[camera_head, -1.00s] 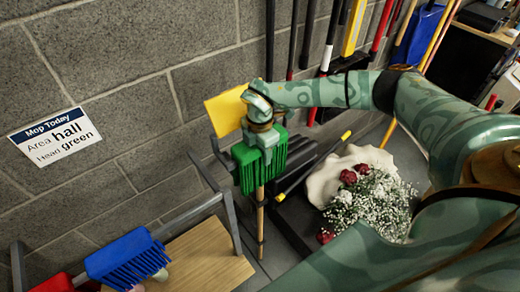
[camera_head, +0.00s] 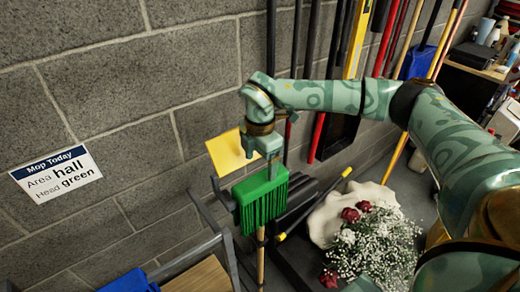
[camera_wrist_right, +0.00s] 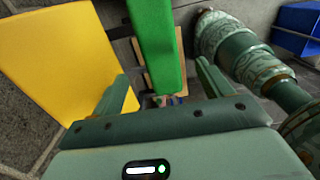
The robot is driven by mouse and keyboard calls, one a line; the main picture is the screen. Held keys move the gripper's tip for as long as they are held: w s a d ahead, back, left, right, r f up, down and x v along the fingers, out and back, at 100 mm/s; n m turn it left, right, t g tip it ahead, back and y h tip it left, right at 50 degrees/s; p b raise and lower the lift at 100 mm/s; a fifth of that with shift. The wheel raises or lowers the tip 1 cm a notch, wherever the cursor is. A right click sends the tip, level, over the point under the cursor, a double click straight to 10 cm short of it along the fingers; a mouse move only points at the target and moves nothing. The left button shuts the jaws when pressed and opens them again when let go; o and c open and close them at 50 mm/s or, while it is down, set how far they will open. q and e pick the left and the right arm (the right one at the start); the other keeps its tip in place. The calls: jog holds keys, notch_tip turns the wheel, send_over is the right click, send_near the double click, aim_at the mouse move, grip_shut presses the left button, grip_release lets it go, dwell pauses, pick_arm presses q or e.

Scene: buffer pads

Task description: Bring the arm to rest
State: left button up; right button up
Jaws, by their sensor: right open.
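My right gripper (camera_head: 268,166) is open and empty, pointing down just above the green mop head (camera_head: 262,203). A fingertip still overlaps its top edge in the head view, and I cannot tell whether they touch. The green mop head stands upright with bristles down, on a wooden handle (camera_head: 261,262) below it. In the right wrist view the green head (camera_wrist_right: 156,45) lies beyond the two spread fingers (camera_wrist_right: 163,80). My right arm reaches in from the right. My left gripper is not in view.
A yellow sheet (camera_head: 228,152) is behind the gripper, by the block wall. A grey metal frame (camera_head: 226,225) stands left of the mop. A blue brush head (camera_head: 130,281) is at lower left. White flowers (camera_head: 372,243) lie right. Long-handled tools line the wall. A sign (camera_head: 55,172) hangs left.

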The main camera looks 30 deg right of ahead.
jog(key=shift+r, duration=2.1)
